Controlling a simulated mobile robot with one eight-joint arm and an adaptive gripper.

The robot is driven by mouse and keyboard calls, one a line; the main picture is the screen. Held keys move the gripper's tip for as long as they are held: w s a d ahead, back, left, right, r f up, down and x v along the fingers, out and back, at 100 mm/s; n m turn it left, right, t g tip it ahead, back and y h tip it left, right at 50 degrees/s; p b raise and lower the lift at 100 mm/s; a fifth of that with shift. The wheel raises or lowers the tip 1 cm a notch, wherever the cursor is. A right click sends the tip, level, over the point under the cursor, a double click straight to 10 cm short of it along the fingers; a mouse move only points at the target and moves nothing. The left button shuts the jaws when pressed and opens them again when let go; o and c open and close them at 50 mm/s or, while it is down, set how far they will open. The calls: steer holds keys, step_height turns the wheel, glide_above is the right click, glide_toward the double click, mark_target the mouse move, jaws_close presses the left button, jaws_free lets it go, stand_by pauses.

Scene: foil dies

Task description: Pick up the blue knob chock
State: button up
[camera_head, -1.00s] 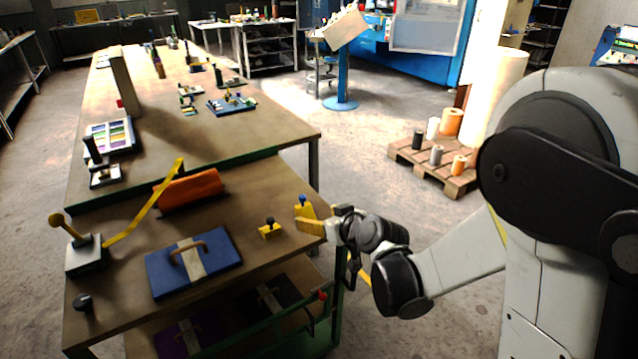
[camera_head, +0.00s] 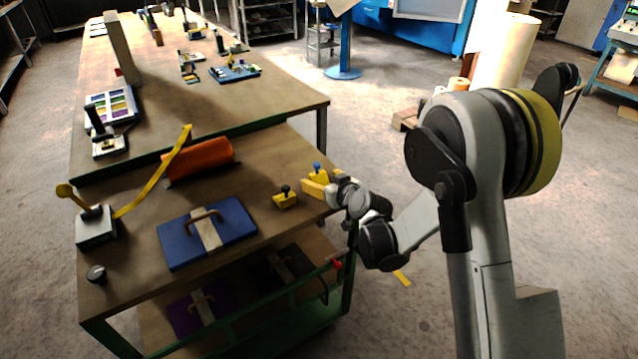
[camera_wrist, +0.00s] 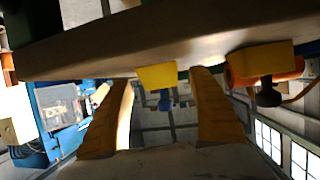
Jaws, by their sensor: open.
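The blue knob chock is a yellow block with a blue knob on top (camera_head: 317,168). It stands at the right edge of the near bench top. In the wrist view, which looks upside down, its yellow block (camera_wrist: 156,75) shows between my two yellow fingers, with the blue knob hanging below it. My gripper (camera_head: 308,187) is open at the chock, and a finger hides part of the block in the head view. In the wrist view my gripper (camera_wrist: 163,80) has visible gaps on both sides of the chock. I cannot tell whether it touches.
A similar yellow chock with a black knob (camera_head: 285,197) stands just left of my gripper; it also shows in the wrist view (camera_wrist: 262,62). A blue handled plate (camera_head: 235,218), an orange roll (camera_head: 198,159) and a yellow-levered device (camera_head: 96,228) lie further left on the bench.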

steer(key=shift+x, duration=1.1)
steer(key=shift+c, duration=0.6)
steer(key=c, duration=1.2)
steer(key=shift+r, duration=0.1)
